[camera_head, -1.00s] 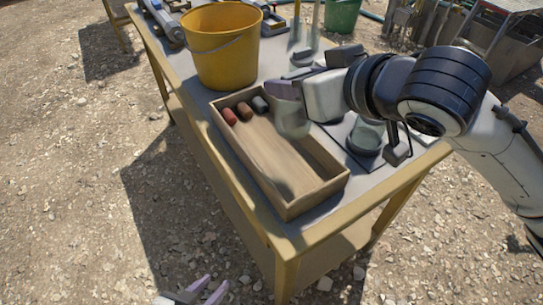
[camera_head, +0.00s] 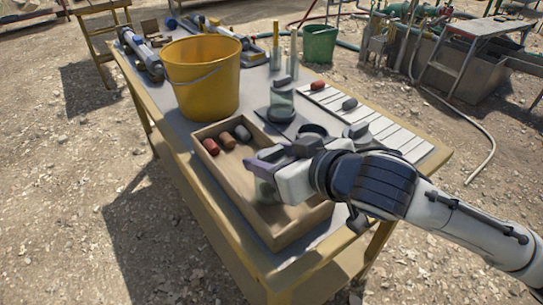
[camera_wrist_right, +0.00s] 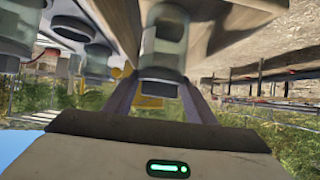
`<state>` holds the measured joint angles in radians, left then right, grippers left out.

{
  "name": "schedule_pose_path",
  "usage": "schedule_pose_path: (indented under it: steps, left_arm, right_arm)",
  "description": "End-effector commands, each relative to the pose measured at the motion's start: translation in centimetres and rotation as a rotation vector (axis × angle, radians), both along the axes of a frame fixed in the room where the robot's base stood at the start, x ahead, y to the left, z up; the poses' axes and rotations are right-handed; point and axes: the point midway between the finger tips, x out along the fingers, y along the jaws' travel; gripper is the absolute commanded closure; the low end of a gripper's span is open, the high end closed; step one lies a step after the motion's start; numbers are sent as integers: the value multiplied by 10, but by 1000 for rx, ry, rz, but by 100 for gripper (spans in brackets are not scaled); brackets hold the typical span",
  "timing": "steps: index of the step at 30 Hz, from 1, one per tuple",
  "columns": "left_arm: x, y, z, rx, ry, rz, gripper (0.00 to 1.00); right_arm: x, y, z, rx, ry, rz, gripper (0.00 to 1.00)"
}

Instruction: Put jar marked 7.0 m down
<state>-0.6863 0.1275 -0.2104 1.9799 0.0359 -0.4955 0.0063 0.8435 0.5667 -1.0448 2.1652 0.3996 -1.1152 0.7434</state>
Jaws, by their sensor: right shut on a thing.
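My right gripper (camera_head: 262,166) is shut on a clear glass jar (camera_head: 266,190), which it holds in the wooden tray's area, towards the near right side. The gripper covers the jar's top. In the right wrist view the same jar (camera_wrist_right: 163,40) sits between the two fingers, with a pale label patch whose marking I cannot read. I cannot tell whether its base touches the floor of the wooden tray (camera_head: 290,238). A second clear jar (camera_head: 281,103) with a grey top stands on a dark mat behind the tray. My left gripper is out of view.
Two red pieces (camera_head: 226,141) and a grey one (camera_head: 243,133) lie at the tray's far end. A yellow bucket (camera_head: 203,85) stands behind it. A white slatted board (camera_head: 385,130) holds small stoppers at right. A dark round vessel (camera_head: 313,131) stands near the gripper.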

Motion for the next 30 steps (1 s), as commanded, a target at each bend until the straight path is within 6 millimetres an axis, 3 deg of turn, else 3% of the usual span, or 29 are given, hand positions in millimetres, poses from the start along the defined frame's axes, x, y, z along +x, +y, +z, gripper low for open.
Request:
schedule_pose_path:
  steps: [6, 7, 10, 21, 30]
  left_arm:
    - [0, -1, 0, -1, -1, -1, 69]
    - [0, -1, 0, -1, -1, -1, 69]
    - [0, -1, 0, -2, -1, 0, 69]
    - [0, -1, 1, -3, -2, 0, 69]
    - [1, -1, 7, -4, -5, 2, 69]
  right_arm:
    - [0, 0, -1, 3, -3, 1, 98]
    - [0, 0, -3, 0, 1, 0, 47]
    - [0, 0, -3, 0, 0, 0, 31]
    - [0, 0, 3, 0, -2, 0, 31]
    - [-41, -31, 30, -1, -2, 0, 31]
